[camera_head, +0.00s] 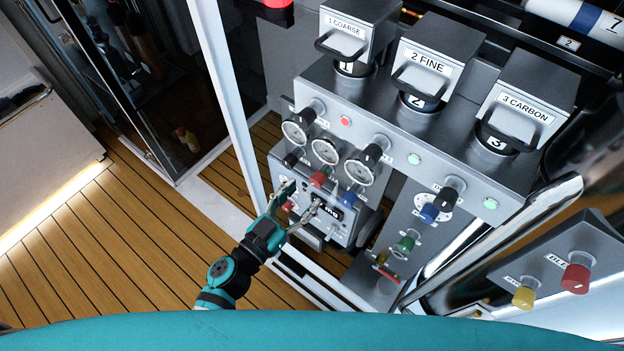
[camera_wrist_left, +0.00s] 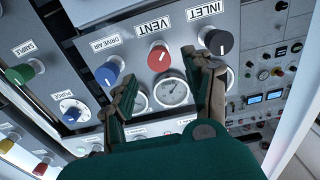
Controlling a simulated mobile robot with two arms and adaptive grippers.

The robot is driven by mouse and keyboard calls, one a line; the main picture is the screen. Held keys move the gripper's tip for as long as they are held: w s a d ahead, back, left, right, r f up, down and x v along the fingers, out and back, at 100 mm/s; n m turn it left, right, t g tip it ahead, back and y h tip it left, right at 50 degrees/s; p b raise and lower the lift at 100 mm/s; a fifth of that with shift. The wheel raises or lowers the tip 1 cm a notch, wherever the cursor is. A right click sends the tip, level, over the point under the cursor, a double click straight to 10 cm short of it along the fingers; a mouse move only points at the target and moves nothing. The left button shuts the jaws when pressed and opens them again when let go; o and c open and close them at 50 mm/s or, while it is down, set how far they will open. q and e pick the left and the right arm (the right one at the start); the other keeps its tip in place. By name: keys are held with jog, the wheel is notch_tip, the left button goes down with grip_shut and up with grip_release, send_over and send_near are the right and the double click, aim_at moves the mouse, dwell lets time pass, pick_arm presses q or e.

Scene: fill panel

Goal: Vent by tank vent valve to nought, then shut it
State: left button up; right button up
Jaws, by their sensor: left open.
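A red knob labelled VENT (camera_wrist_left: 158,57) stands on the grey panel in the wrist view, its pointer line visible. A round dial gauge (camera_wrist_left: 174,91) sits just below it; its reading is too small to tell. In the head view a red knob (camera_head: 319,178) sits below the middle of three gauges (camera_head: 325,151). My left gripper (camera_head: 300,197) is open in front of the lower panel. In the wrist view its fingers (camera_wrist_left: 165,75) stand apart on either side of the VENT knob and gauge; I cannot tell whether they touch. My right gripper is not in view.
A blue DRIVE AIR knob (camera_wrist_left: 107,72) and a black INLET knob (camera_wrist_left: 216,41) flank the red one closely. Above the panel are canisters marked coarse (camera_head: 346,45), fine (camera_head: 424,75) and carbon (camera_head: 514,112). A white post (camera_head: 225,80) stands left. The wooden floor (camera_head: 110,230) is clear.

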aim_at(314, 183)
pick_arm(q)
jog(key=shift+x, duration=2.3)
jog(key=shift+c, duration=0.2)
grip_shut()
